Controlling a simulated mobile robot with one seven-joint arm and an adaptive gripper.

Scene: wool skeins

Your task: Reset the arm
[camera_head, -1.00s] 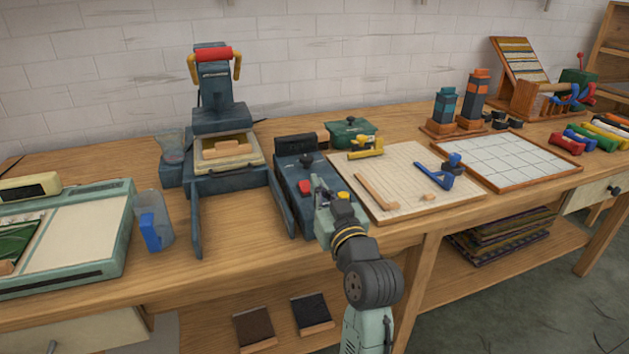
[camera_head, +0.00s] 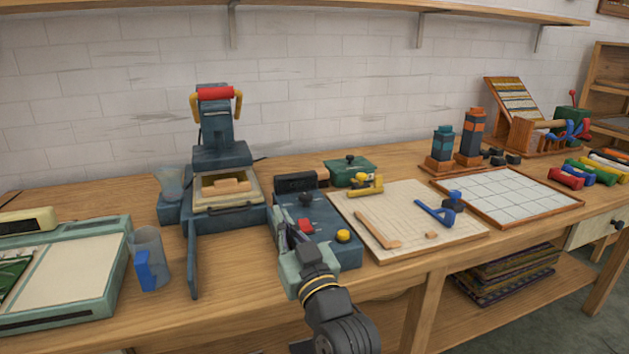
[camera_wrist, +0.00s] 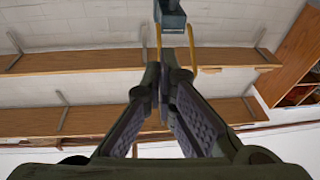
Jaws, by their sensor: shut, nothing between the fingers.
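My gripper (camera_head: 284,232) is at the lower middle of the head view, in front of the dark blue control box (camera_head: 318,222) with a red and a yellow button. It overlaps the box's left front in the picture; I cannot tell whether they touch. The wrist view shows my gripper (camera_wrist: 166,78) from behind, its two fingers closed together at the tips with nothing between them. That view faces the wall and its shelves (camera_wrist: 75,62). My arm comes in from the bottom edge of the head view.
A blue press (camera_head: 222,155) with a red-and-yellow handle stands behind left. A clear cup (camera_head: 148,255) and a green-framed tray (camera_head: 105,300) are at left. A wooden board (camera_head: 400,205) with tools, a gridded tray (camera_head: 505,190) and coloured skeins (camera_head: 590,173) lie to the right.

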